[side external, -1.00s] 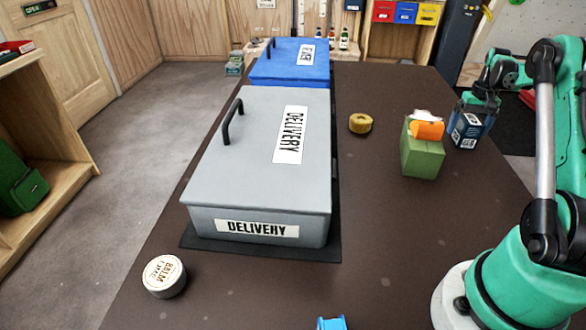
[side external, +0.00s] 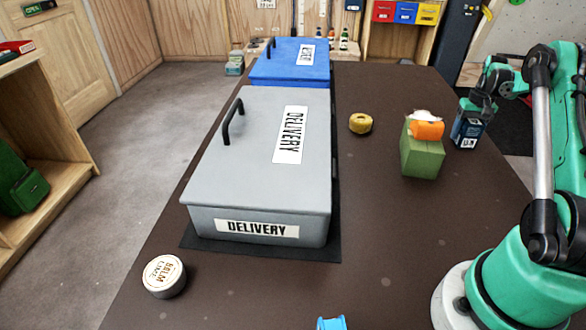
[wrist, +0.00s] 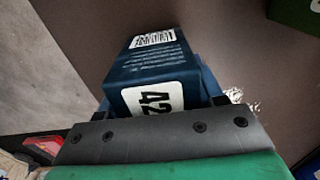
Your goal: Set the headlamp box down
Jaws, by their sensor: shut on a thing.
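The headlamp box is a dark blue box (side external: 467,132) with white labels, at the right of the table in the side external view. In the wrist view the box (wrist: 150,75) fills the middle, with a barcode label and a "42" label showing. My gripper (side external: 481,104) is shut on the box from above. The fingertips are mostly hidden in both views. The box looks upright and at or very close to the tabletop; I cannot tell whether it touches.
A green box (side external: 421,158) with an orange item (side external: 427,131) on top stands left of the headlamp box. A yellow roll (side external: 360,123), a grey delivery box (side external: 225,182), a blue delivery box (side external: 284,68) and a round tin (side external: 164,276) are also on the dark table (side external: 390,230).

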